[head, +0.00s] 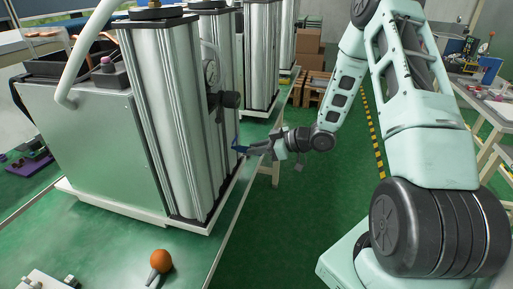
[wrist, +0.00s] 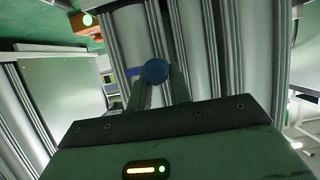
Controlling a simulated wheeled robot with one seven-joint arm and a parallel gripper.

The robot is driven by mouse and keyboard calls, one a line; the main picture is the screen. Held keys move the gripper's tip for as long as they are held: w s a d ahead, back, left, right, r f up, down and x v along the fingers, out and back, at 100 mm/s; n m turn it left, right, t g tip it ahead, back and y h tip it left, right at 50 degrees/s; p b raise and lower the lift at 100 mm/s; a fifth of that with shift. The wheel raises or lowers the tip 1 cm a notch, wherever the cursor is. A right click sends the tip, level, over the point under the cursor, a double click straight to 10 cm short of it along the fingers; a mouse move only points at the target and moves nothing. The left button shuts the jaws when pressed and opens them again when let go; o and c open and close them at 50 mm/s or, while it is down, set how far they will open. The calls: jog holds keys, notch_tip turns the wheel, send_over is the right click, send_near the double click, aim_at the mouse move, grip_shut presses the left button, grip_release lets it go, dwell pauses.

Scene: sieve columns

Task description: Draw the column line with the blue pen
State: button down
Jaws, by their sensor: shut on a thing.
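My gripper (head: 254,149) is shut on the blue pen (head: 240,149), beside the lower part of the nearest sieve column (head: 165,120). In the wrist view the pen's round blue end (wrist: 156,70) sits between the two fingertips (wrist: 158,82). A short blue-violet strip (wrist: 134,71) shows to its left; I cannot tell whether it is part of the pen or a mark. The ribbed silver column (wrist: 205,45) fills the background behind the pen. The pen's tip is not clear, and I cannot tell whether it touches the column.
More silver columns (head: 262,55) stand behind the nearest one. A black valve and gauge (head: 222,98) stick out above my gripper. An orange-topped tool (head: 160,262) lies on the green table near the front.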

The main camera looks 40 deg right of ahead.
jog(key=shift+s+d+p, duration=0.35)
jog(key=shift+s+d, duration=0.55)
jog(key=shift+s, duration=0.25)
jog(key=shift+s+d+p, duration=0.3)
jog(key=shift+s+d, duration=0.6)
jog(key=shift+s, duration=0.2)
jog(key=shift+s+d+p, duration=0.4)
jog(key=shift+s+d, duration=0.55)
jog(key=shift+s, duration=0.2)
